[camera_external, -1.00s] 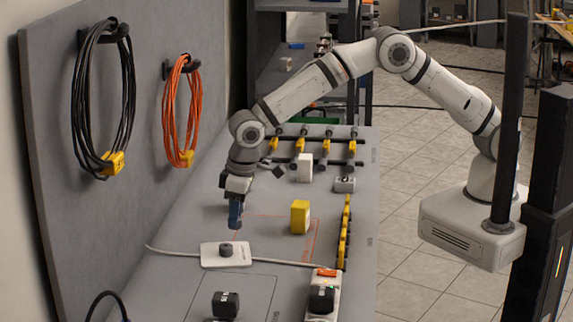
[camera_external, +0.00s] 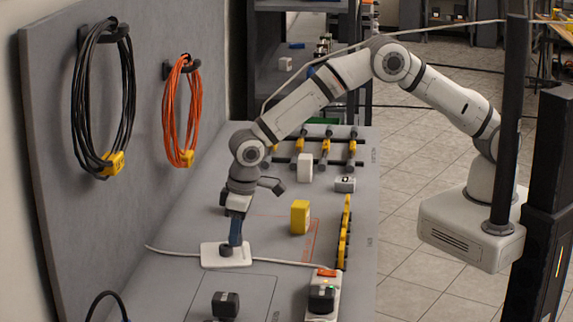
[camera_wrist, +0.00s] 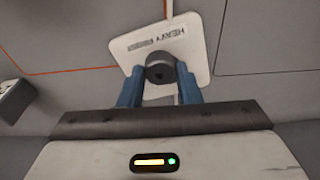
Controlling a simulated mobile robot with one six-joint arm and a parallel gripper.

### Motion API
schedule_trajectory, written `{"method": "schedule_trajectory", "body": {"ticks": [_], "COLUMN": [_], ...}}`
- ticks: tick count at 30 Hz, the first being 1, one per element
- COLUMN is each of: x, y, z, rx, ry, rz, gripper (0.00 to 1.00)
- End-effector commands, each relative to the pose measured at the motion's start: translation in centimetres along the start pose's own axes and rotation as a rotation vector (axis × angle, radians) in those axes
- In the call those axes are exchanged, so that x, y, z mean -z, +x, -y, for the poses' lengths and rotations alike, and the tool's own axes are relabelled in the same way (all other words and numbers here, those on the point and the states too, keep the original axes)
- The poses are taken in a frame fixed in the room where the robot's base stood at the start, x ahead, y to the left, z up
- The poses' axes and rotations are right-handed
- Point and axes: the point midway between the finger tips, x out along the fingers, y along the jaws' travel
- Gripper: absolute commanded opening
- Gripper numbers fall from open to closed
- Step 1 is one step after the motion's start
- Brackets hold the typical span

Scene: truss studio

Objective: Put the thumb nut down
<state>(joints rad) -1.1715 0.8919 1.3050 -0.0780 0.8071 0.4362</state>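The thumb nut appears to be the dark round knob (camera_external: 226,251) on a white plate (camera_external: 210,257) lying on the grey bench. In the wrist view the dark knob (camera_wrist: 160,68) stands on the plate (camera_wrist: 199,38), which has printed lettering. My gripper (camera_external: 236,242) points down at the knob from just above the plate. In the wrist view the two blue fingers of my gripper (camera_wrist: 160,80) are apart, one on either side of the knob. Their tips are close to its sides; whether they touch it I cannot tell.
A yellow block (camera_external: 300,217) stands behind and right of the plate. A pale cable (camera_external: 285,262) runs along the bench by the plate. A dark block (camera_external: 226,305) and a power strip (camera_external: 325,305) are nearer the front. The back panel (camera_external: 60,240) rises at left.

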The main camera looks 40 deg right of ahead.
Motion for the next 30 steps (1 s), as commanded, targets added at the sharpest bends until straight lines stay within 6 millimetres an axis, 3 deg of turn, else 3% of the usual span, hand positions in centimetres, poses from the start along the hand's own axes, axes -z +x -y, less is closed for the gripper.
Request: {"method": "schedule_trajectory", "body": {"ticks": [7,17,22,30], "x": [0.0,0.1,0.3,0.3], "y": [-0.1,-0.6,-2.4,-8.7], "z": [0.0,0.0,0.1,0.1], "rx": [0.000,0.000,0.001,0.002], "ry": [0.000,0.000,0.000,0.000], "rz": [0.000,0.000,-0.004,-0.005], "gripper": [0.51,0.51,0.51,0.51]}}
